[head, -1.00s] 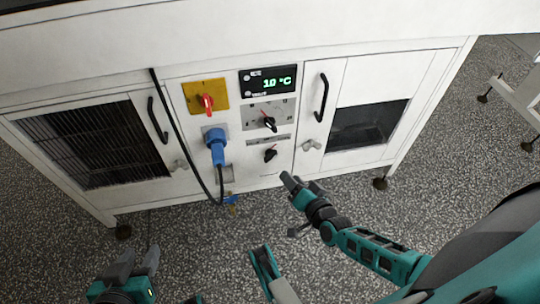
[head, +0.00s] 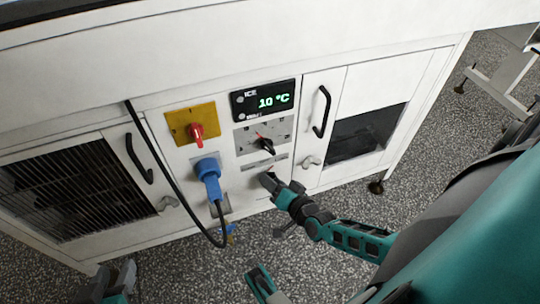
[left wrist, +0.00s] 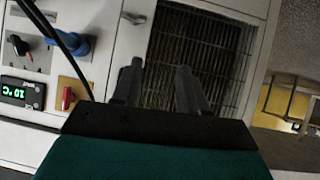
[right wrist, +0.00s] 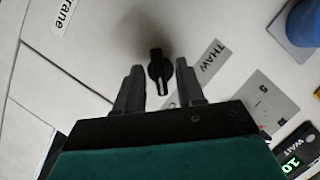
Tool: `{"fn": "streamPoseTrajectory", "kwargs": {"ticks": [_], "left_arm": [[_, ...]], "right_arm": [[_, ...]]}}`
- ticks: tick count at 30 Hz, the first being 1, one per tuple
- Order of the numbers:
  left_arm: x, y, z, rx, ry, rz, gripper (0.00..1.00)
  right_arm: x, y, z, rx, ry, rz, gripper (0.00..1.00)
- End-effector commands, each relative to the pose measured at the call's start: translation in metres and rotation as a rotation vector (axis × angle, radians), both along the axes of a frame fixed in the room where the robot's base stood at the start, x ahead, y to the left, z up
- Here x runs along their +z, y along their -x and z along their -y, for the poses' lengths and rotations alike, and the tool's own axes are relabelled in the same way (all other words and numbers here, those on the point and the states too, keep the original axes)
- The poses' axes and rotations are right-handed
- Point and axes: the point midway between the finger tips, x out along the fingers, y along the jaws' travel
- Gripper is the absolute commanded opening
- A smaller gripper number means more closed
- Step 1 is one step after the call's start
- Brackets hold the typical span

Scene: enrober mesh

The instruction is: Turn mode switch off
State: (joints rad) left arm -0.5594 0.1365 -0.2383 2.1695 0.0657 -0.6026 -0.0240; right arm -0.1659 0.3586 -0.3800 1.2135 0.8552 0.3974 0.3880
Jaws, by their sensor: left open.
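The white cabinet front carries a lower black knob, seen in the right wrist view (right wrist: 158,68) near a "THAW" label; it seems to be the mode switch. My right gripper (right wrist: 158,70) is open, its two fingers on either side of this knob with gaps visible; contact is not visible.
A red switch on a yellow plate (head: 196,134), a blue plug (head: 208,176) with a hanging black cable, and a display reading 10 °C (head: 264,98) surround the knobs. Door handles (head: 321,112) stick out on both sides. Speckled floor lies in front.

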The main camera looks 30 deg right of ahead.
Motion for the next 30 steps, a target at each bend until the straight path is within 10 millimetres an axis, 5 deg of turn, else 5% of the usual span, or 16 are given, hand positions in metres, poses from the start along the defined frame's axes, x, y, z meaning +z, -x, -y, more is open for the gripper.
{"fn": "streamPoseTrajectory", "kwargs": {"ticks": [2, 13, 30], "left_arm": [[0.000, 0.000, 0.000, 0.000, 0.001, 0.000, 0.43], [-0.006, 0.006, 0.000, 0.001, 0.001, -0.017, 0.43], [0.018, 0.004, -0.007, 0.019, -0.008, -0.003, 0.43]], "right_arm": [[0.000, 0.000, 0.000, 0.000, 0.000, 0.000, 0.38], [0.000, 0.000, 0.000, 0.000, 0.001, 0.000, 0.03], [0.006, 0.000, -0.002, -0.002, 0.185, -0.048, 0.02]]}}
